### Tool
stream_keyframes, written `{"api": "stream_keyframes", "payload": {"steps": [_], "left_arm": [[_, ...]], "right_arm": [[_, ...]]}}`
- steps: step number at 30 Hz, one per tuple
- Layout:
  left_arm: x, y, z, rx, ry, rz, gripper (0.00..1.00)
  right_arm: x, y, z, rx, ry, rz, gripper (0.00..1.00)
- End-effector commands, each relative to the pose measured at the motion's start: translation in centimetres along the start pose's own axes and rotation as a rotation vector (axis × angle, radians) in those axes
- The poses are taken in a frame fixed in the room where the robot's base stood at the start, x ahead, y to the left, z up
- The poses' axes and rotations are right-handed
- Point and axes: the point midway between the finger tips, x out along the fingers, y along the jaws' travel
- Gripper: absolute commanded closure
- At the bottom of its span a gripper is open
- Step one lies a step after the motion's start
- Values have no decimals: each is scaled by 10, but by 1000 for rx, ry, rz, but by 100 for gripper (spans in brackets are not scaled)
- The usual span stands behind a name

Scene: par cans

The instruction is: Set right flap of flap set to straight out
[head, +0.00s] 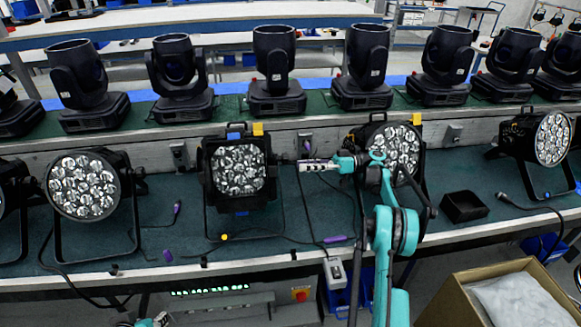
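The flap set (240,170) is on the front of the middle par can, around its lit-looking lens cluster. Its right flap (272,166) appears as a dark, narrow strip at the lens's right side; its exact angle is hard to tell. My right gripper (303,165) is just right of this flap, pointing left. Its pale fingers lie close together, and I cannot tell whether they are shut or touch the flap. A small teal and pale part of my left arm shows at the bottom edge, left of centre; its fingers cannot be made out.
Another par can (397,150) stands behind my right arm, and others stand at the left (84,186) and right (551,138). A black open box (463,206) sits on the bench. Cables cross the green bench top. A cardboard box (500,290) is at the lower right.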

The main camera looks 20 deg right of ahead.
Motion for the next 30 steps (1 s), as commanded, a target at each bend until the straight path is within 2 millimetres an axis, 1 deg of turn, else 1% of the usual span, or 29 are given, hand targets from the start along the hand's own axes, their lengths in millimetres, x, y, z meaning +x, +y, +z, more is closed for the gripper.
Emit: {"api": "stream_keyframes", "payload": {"steps": [1, 3, 7, 10, 22, 26, 29, 30], "left_arm": [[0, 0, 0, 0, 0, 0, 66], [0, 0, 0, 0, 0, 0, 66], [0, 0, 0, 0, 0, 0, 66], [0, 0, 0, 0, 0, 0, 66], [0, 0, 0, 0, 0, 0, 66], [0, 0, 0, 0, 0, 0, 66], [0, 0, 0, 0, 0, 0, 66], [0, 0, 0, 0, 0, 0, 66]], "right_arm": [[-9, 1, 0, 0, 1, 2, 66], [-19, 1, 0, 0, 0, 1, 66], [-28, 0, 0, 0, 0, 0, 66], [-31, 0, 0, 0, 0, 0, 66], [-30, 0, 0, 0, 0, 0, 66], [-25, -1, -4, 16, -12, 8, 66], [-9, -5, -15, 65, -46, 38, 66], [1, -8, -21, 95, -69, 57, 66]]}}
